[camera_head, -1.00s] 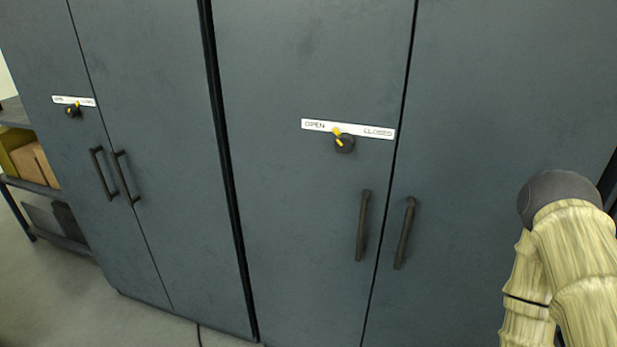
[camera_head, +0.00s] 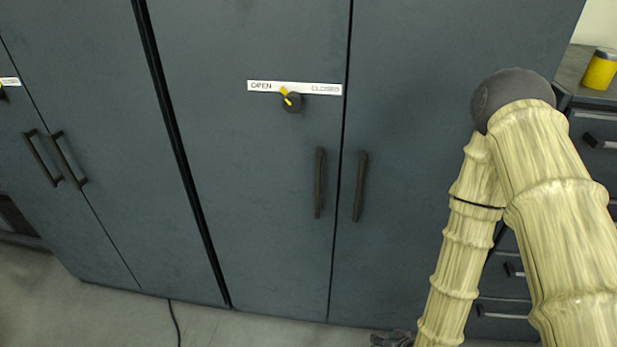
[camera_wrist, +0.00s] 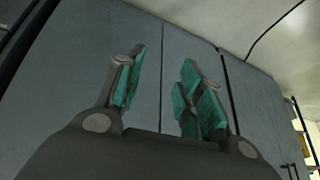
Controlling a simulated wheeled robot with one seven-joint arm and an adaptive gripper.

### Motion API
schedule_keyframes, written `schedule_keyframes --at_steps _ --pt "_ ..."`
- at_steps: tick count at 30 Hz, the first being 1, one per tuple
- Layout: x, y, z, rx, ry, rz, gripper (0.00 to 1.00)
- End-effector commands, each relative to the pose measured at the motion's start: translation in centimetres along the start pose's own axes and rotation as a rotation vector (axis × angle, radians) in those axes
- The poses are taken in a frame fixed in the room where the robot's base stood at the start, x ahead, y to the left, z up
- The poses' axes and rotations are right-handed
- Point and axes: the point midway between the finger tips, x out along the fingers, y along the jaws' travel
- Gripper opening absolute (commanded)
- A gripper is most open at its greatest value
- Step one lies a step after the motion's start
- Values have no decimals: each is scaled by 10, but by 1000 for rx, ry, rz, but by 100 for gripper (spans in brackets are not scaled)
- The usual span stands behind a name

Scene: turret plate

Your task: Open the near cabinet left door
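The near cabinet is dark grey with two shut doors. Its left door (camera_head: 245,190) has a dark upright bar handle (camera_head: 319,183) by the centre seam. Above it is a black knob (camera_head: 292,102) with a yellow pointer leaning toward OPEN on a white OPEN/CLOSED label (camera_head: 262,86). The right door (camera_head: 410,60) has a similar handle (camera_head: 360,187). My gripper (camera_wrist: 163,78) shows in the wrist view with its two teal-padded fingers apart and nothing between them. Cabinet doors are behind it there, and it is clear of both near handles.
Another grey cabinet (camera_head: 80,230) with paired handles stands at left. A drawer unit (camera_head: 590,150) with a yellow can (camera_head: 600,70) on top is at right, partly behind my arm. A black cable (camera_head: 175,320) lies on the floor (camera_head: 270,328) before the cabinets.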

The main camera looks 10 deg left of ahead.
Motion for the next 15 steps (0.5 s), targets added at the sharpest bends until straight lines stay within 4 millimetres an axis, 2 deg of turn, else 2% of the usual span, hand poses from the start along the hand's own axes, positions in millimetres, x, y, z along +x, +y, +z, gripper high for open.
schedule_keyframes --at_steps 1,2,3,6,9,12,15 --pt "-2 -14 -44 -41 110 -32 37" --pt "-4 -24 -68 -64 175 -53 37" --pt "-9 -36 -100 -96 264 -78 37" --pt "-30 -69 -177 -168 481 -139 37" --pt "-60 -99 -239 -225 676 -191 37" --pt "-89 -123 -284 -266 830 -231 37" --pt "-111 -138 -310 -289 931 -256 37"
